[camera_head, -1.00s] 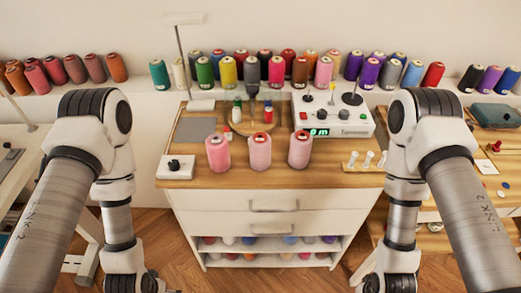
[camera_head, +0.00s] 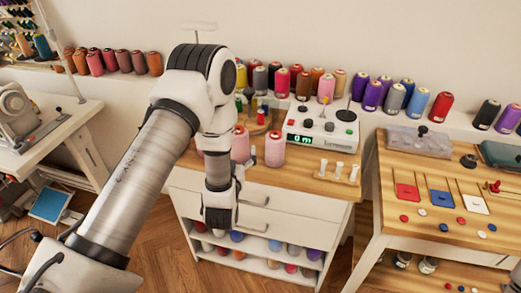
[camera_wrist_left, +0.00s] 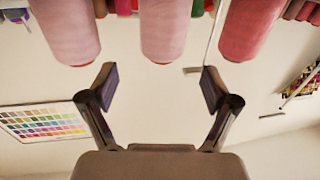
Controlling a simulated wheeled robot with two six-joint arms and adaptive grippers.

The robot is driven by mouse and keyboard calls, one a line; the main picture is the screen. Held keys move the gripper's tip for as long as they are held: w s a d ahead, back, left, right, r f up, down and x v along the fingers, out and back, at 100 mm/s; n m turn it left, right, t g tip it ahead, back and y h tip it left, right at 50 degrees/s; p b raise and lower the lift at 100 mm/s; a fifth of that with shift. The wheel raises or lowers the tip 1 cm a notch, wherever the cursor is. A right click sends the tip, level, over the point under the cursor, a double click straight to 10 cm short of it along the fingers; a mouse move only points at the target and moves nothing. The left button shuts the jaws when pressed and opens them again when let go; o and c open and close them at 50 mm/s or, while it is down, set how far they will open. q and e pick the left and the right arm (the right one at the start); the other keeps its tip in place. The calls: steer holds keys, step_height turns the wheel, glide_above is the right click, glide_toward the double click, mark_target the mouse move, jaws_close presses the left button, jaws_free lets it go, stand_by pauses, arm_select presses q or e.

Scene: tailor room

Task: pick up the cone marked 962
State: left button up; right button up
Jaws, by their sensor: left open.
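Two light pink thread cones, a middle one (camera_head: 240,145) and a right one (camera_head: 275,150), stand upright on the wooden top of the white cabinet. A third is mostly hidden behind my left arm. In the left wrist view, three pink cones, left (camera_wrist_left: 65,28), middle (camera_wrist_left: 165,30) and right (camera_wrist_left: 250,25), show along the top edge, cut off by it. No number is readable, so I cannot tell which is 962. My left gripper (camera_wrist_left: 160,88) is open and empty, apart from the cones. In the head view it hangs low before the cabinet (camera_head: 218,222). My right gripper is out of view.
A winding machine (camera_head: 320,127) and a small rack with white pegs (camera_head: 338,170) stand beside the cones. Coloured spools line the ledge behind. A side table (camera_head: 400,158) with cards and buttons is at right, a sewing table (camera_head: 50,135) at left.

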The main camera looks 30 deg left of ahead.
mark_target(237, 141)
arm_select(q)
steer(key=shift+w+a+f+p, duration=0.2)
steer(key=shift+w+a+p, duration=0.1)
steer(key=shift+w+a, duration=0.9)
steer(key=w, duration=0.3)
steer(key=w+p, duration=0.1)
steer(key=shift+w+a+r, duration=0.15)
steer(key=shift+w+a, duration=0.1)
steer(key=shift+a, duration=0.4)
steer(key=shift+d, duration=0.15)
steer(key=c, duration=1.4)
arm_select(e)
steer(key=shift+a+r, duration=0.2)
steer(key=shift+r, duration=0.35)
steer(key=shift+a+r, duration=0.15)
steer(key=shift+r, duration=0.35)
